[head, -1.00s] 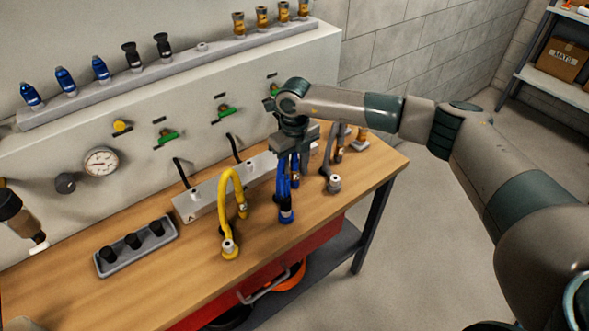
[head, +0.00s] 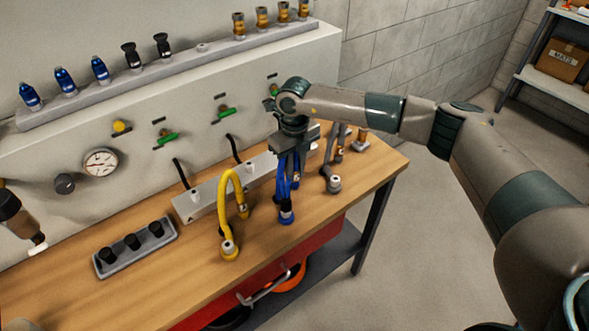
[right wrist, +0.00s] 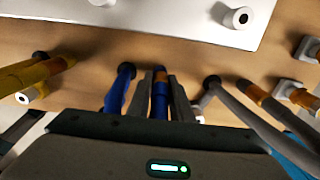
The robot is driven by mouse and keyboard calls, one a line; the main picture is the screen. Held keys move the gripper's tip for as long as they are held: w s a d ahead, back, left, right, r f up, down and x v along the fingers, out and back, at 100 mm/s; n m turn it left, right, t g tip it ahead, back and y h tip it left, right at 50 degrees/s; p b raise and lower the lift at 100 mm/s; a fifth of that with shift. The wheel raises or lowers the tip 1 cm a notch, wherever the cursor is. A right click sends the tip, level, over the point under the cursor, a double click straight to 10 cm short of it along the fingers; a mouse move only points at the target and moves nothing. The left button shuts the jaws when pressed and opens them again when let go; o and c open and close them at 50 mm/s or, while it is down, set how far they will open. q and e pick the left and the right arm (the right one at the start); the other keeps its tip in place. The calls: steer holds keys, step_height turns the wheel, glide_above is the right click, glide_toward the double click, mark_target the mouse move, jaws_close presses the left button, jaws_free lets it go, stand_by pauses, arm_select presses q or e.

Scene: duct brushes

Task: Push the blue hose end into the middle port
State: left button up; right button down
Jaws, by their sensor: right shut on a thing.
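My right gripper (head: 290,152) points down over the bench in front of the manifold and is shut on the blue hose (head: 286,189). In the right wrist view the fingers (right wrist: 163,98) close around the blue hose end (right wrist: 160,84), which has a copper-coloured band. The other end of the blue hose stands on the bench in a dark blue collar. The pale manifold (head: 207,197) lies behind the gripper. The right wrist view shows a round port (right wrist: 238,17) on it, apart from the hose end; I cannot tell which port it is. My left gripper is not in view.
A yellow hose (head: 229,190) arches left of the blue one, and a grey hose (head: 332,165) stands close on the right. A grey tray (head: 137,248) with black pieces lies front left. The wall panel carries a gauge (head: 101,162) and green-handled valves. The bench front is mostly clear.

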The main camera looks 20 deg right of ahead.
mark_target(295, 160)
steer(key=shift+r+p, duration=0.3)
steer(key=shift+r, duration=0.8)
steer(key=shift+r, duration=0.1)
steer(key=shift+r+p, duration=0.6)
steer(key=shift+r, duration=1.1)
steer(key=shift+a+r, duration=0.1)
